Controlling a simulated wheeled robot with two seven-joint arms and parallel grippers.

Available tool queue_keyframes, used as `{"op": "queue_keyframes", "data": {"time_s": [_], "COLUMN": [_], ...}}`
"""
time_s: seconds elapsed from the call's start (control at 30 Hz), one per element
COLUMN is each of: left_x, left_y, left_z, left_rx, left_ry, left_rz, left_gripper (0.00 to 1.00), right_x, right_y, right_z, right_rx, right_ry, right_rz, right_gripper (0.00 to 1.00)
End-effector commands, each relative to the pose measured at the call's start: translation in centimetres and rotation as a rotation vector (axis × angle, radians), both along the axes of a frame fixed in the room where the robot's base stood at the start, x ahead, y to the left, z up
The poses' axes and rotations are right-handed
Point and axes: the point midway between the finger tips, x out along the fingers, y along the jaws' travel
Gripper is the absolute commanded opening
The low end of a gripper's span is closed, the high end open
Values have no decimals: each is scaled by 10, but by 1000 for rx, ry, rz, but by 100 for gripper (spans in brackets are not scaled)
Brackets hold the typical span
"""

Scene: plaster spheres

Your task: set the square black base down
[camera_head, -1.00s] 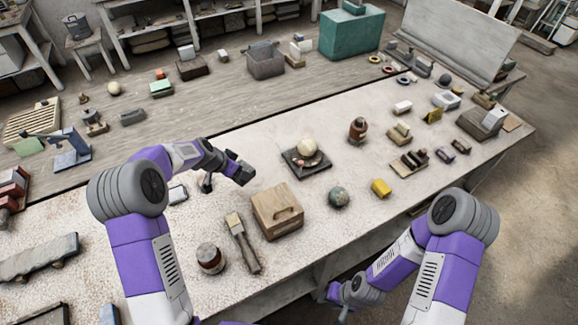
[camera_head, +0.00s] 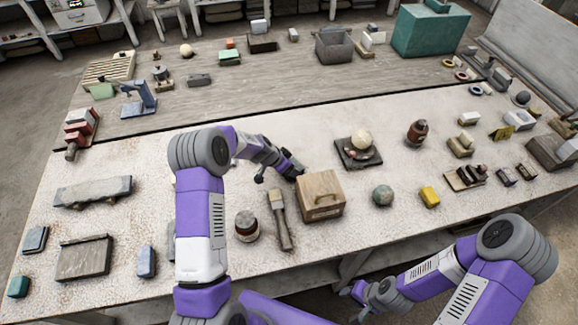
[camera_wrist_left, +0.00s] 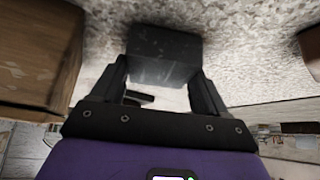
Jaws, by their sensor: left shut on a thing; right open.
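My left gripper (camera_wrist_left: 158,88) is shut on a dark, square-faced block, the square black base (camera_wrist_left: 163,55), in the left wrist view. The speckled tabletop shows behind it; I cannot tell whether the base touches it. In the head view the left gripper (camera_head: 293,170) is just behind the wooden box (camera_head: 320,195), and the base is hard to tell from the dark fingers. My right gripper (camera_head: 366,308) is low at the front of the table, open and apart from the objects.
A dark square tray (camera_head: 345,161) with a pale sphere (camera_head: 361,139) stands right of the left gripper. Bare tabletop shows behind the left gripper.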

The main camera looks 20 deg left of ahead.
Motion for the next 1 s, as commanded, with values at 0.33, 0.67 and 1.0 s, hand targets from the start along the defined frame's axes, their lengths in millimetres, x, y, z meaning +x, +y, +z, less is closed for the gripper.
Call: {"op": "queue_keyframes", "data": {"time_s": [0.33, 0.67, 1.0], "left_x": [0, 0, -21], "left_y": [0, 0, 15], "left_z": [-2, -1, 42], "left_rx": [0, 0, 1], "left_ry": [1, 1, -3], "left_rz": [-1, -1, 2], "left_gripper": [99, 100, 100], "right_x": [0, 0, 0], "right_y": [0, 0, 0], "right_z": [-4, -2, 1], "right_rx": [0, 0, 0], "right_ry": [0, 0, 0], "right_rz": [0, 0, 0], "right_gripper": [43, 43, 43]}}
